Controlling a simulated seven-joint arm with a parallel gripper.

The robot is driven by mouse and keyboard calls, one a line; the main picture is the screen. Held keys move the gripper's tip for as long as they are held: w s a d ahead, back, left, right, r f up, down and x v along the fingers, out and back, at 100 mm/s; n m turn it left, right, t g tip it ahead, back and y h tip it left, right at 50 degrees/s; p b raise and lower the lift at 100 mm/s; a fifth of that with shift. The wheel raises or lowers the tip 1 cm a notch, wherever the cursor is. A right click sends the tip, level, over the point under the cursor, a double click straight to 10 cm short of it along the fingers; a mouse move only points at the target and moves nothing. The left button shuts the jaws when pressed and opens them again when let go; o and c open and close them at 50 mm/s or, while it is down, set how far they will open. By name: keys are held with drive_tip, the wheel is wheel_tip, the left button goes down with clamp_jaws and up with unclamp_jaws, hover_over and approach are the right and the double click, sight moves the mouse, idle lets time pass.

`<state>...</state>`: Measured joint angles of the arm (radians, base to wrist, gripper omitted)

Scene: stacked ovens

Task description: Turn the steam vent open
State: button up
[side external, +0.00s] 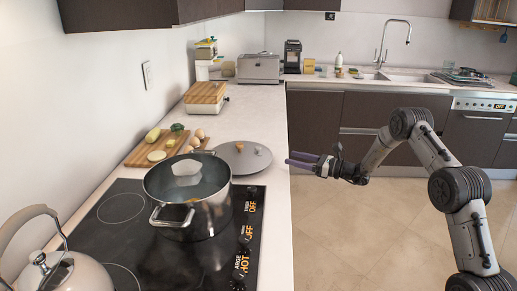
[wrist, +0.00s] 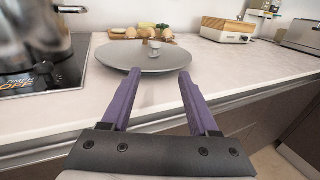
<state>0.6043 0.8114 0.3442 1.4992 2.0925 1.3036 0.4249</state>
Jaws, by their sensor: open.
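A round grey lid (side external: 252,165) lies on the counter beside the pot. It also shows in the wrist view (wrist: 120,59), just beyond my fingertips. A small knob-like part (wrist: 155,46) stands up on the lid; it shows as a small brownish piece in the side view (side external: 239,147). I cannot tell whether this is the steam vent or only the handle, nor how it is turned. My gripper (side external: 288,159) is open and empty, to the right of the lid past the counter edge. Its two purple fingers show apart in the wrist view (wrist: 158,75), touching nothing.
A steel pot (side external: 210,214) with a pale block inside stands on the black hob (side external: 112,236), left of the lid. A kettle (side external: 65,272) is at front left. A cutting board (side external: 135,159) with food and eggs lies behind. The floor below my arm is clear.

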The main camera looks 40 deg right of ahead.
sight(258, 147)
drive_tip(key=x, duration=0.4)
drive_tip(key=r+x, duration=0.1)
drive_tip(key=x, duration=0.4)
drive_tip(key=a+x, duration=0.1)
drive_tip(key=x, duration=0.4)
drive_tip(key=shift+s+r, duration=0.1)
drive_tip(key=shift+r, duration=0.15)
clamp_jaws()
